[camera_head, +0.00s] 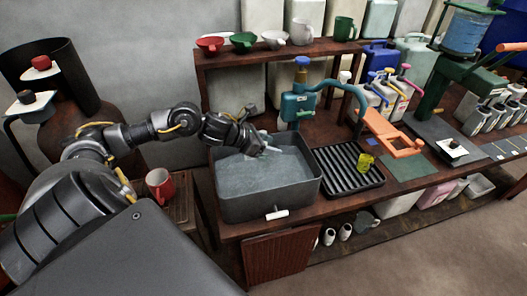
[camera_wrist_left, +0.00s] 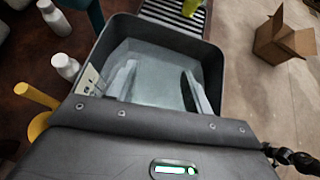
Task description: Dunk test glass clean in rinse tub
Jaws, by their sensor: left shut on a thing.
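The rinse tub (camera_head: 228,199) is a dark grey open basin holding pale liquid, on the wooden bench. My left gripper (camera_head: 262,149) is over the tub's back part, pointing down toward the liquid. In the left wrist view its two fingers (camera_wrist_left: 158,92) stand apart over the tub (camera_wrist_left: 211,62), shut on a clear, see-through thing, the test glass (camera_wrist_left: 156,78). Its outline is faint against the liquid. I cannot tell whether its lower end is in the liquid. My right gripper is in neither view.
A ribbed black rack (camera_head: 340,178) with a yellow cup (camera_head: 365,162) stands right of the tub. A blue-green pump (camera_head: 298,103) rises behind the tub. A shelf (camera_head: 262,54) holds cups and funnels.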

